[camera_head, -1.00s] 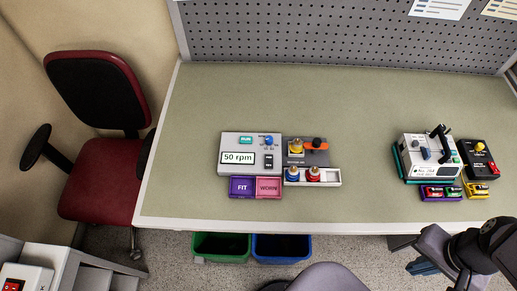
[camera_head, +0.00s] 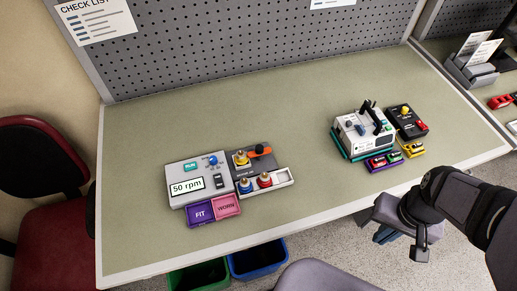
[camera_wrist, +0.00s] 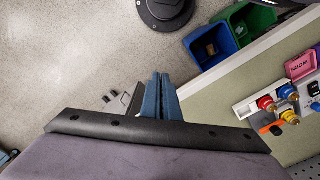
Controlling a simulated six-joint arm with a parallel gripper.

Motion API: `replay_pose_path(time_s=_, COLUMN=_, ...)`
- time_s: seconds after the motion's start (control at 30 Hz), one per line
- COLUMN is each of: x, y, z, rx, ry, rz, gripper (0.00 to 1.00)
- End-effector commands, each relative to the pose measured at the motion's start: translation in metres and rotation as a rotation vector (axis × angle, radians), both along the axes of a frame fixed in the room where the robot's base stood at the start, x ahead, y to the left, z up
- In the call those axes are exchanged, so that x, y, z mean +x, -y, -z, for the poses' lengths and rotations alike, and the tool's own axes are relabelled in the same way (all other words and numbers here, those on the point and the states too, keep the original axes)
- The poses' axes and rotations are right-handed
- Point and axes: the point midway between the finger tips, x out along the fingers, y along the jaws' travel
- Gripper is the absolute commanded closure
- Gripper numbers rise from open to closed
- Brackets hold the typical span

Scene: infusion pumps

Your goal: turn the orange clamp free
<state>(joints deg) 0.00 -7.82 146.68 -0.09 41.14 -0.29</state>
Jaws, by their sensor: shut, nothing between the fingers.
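The orange clamp (camera_head: 262,152) is a small bar with a black knob on the dark grey block (camera_head: 240,170) at the right of the grey pump box (camera_head: 190,168). A yellow-topped fitting (camera_head: 241,158) stands beside it.
A white tray (camera_head: 283,179) with blue and red fittings sits before the clamp. FIT (camera_head: 201,213) and WORN (camera_head: 226,206) trays lie at the front. Another device (camera_head: 358,135) stands further right. Green (camera_head: 198,278) and blue (camera_head: 258,260) bins stand below. The table middle is clear.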

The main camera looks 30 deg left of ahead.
Motion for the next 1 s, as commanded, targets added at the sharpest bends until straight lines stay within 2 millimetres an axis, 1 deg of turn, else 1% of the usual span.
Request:
replay_pose_path(time_s=0.03, x=0.0, y=0.0, z=0.0, rx=0.0, ry=0.0, rz=-0.001, gripper=0.86)
replay_pose_path(time_s=0.13, x=0.005, y=-0.002, z=-0.001, rx=0.0, ry=0.0, rz=-0.024, gripper=0.62)
replay_pose_path(time_s=0.17, x=0.008, y=-0.004, z=-0.001, rx=0.0, ry=-0.001, rz=-0.039, gripper=0.6)
replay_pose_path(time_s=0.27, x=0.024, y=-0.012, z=-0.004, rx=0.0, ry=0.0, rz=-0.123, gripper=0.6)
replay_pose_path(time_s=0.33, x=0.041, y=-0.023, z=-0.007, rx=0.0, ry=0.0, rz=-0.216, gripper=0.6)
replay_pose_path(time_s=0.37, x=0.05, y=-0.029, z=-0.008, rx=0.0, ry=0.001, rz=-0.264, gripper=0.6)
replay_pose_path(time_s=0.47, x=0.081, y=-0.056, z=-0.012, rx=0.0, ry=-0.001, rz=-0.458, gripper=0.6)
replay_pose_path(time_s=0.5, x=0.094, y=-0.069, z=-0.013, rx=0.0, ry=-0.001, rz=-0.544, gripper=0.6)
replay_pose_path(time_s=0.57, x=0.113, y=-0.092, z=-0.015, rx=0.0, ry=-0.002, rz=-0.681, gripper=0.6)
replay_pose_path(time_s=0.6, x=0.124, y=-0.108, z=-0.015, rx=0.0, ry=-0.003, rz=-0.772, gripper=0.6)
replay_pose_path(time_s=0.67, x=0.138, y=-0.134, z=-0.016, rx=0.001, ry=-0.004, rz=-0.908, gripper=0.6)
replay_pose_path(time_s=0.7, x=0.147, y=-0.152, z=-0.015, rx=0.001, ry=-0.003, rz=-0.999, gripper=0.6)
replay_pose_path(time_s=0.77, x=0.157, y=-0.18, z=-0.014, rx=0.001, ry=-0.004, rz=-1.137, gripper=0.6)
replay_pose_path(time_s=0.8, x=0.163, y=-0.2, z=-0.013, rx=0.001, ry=-0.004, rz=-1.228, gripper=0.6)
replay_pose_path(time_s=0.83, x=0.166, y=-0.214, z=-0.012, rx=0.001, ry=-0.005, rz=-1.295, gripper=0.6)
replay_pose_path(time_s=0.93, x=0.172, y=-0.264, z=-0.007, rx=0.001, ry=-0.006, rz=-1.518, gripper=0.6)
replay_pose_path(time_s=1.0, x=0.172, y=-0.296, z=-0.003, rx=0.002, ry=-0.007, rz=-1.663, gripper=0.6)
